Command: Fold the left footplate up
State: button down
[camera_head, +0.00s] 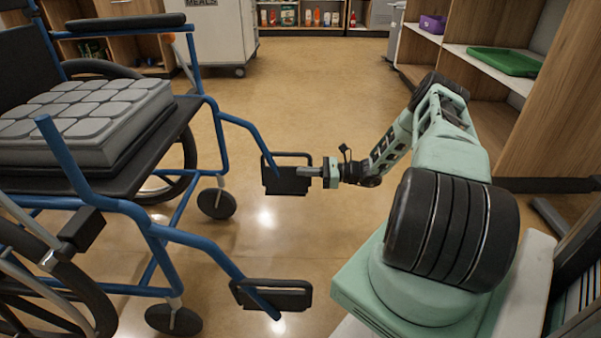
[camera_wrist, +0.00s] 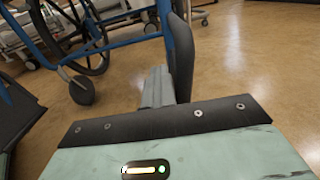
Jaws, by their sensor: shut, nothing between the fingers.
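The wheelchair (camera_head: 150,215) faces right, so its left footplate (camera_head: 285,183) is the far one, a dark plate at the end of a blue leg tube. In the wrist view the left footplate (camera_wrist: 182,50) shows as a narrow dark slab standing up beside the fingers; its exact tilt is hard to tell. My gripper (camera_head: 308,171) is shut and empty, its fingertips at the plate's right end in the head view. The closed fingers (camera_wrist: 157,88) also show in the wrist view, close beside the slab; contact is unclear. The right footplate (camera_head: 275,297) is nearer the head camera and looks lowered.
A grey cushion (camera_head: 85,120) lies on the seat. Front casters (camera_head: 216,203) stand behind the footplates. Open floor (camera_head: 320,95) lies beyond the gripper. Shelves (camera_head: 500,75) with a green tray (camera_head: 505,61) stand on the right, and a meal cart (camera_head: 215,35) stands at the back.

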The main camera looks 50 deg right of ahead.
jog(key=v, duration=0.8)
jog(key=shift+s+d+f, duration=0.1)
jog(key=shift+s+d, duration=0.05)
dwell(0.5)
